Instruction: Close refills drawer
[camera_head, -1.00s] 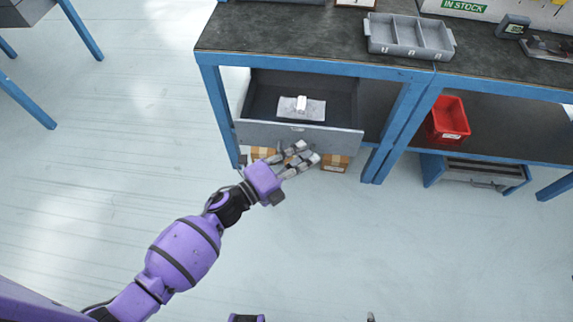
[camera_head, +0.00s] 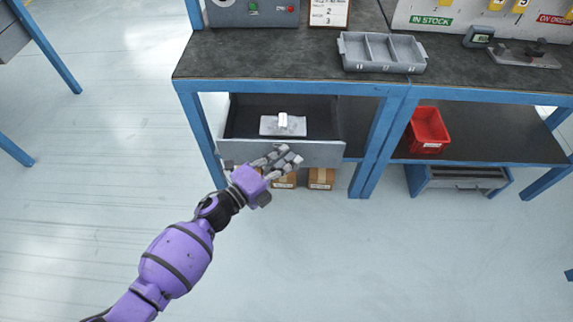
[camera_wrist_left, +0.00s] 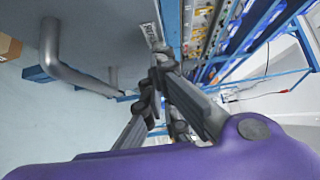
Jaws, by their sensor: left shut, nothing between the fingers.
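The grey drawer under the left bench stands open, with its front panel (camera_head: 322,154) pulled out toward me. A pale sheet or pack with a small white item (camera_head: 283,121) lies inside it. My left gripper (camera_head: 286,159) is shut and empty, in front of the drawer's front panel near its middle. It hides part of the panel; I cannot tell if it touches. The left wrist view shows the shut fingers (camera_wrist_left: 162,68) beside a grey panel with a tubular handle (camera_wrist_left: 65,72) to the left. My right gripper is not in view.
Cardboard boxes (camera_head: 321,178) sit below the drawer. Blue bench legs (camera_head: 372,148) flank it. A grey divided tray (camera_head: 382,53) is on the bench top. A red bin (camera_head: 428,130) stands on the right shelf. The floor in front is clear.

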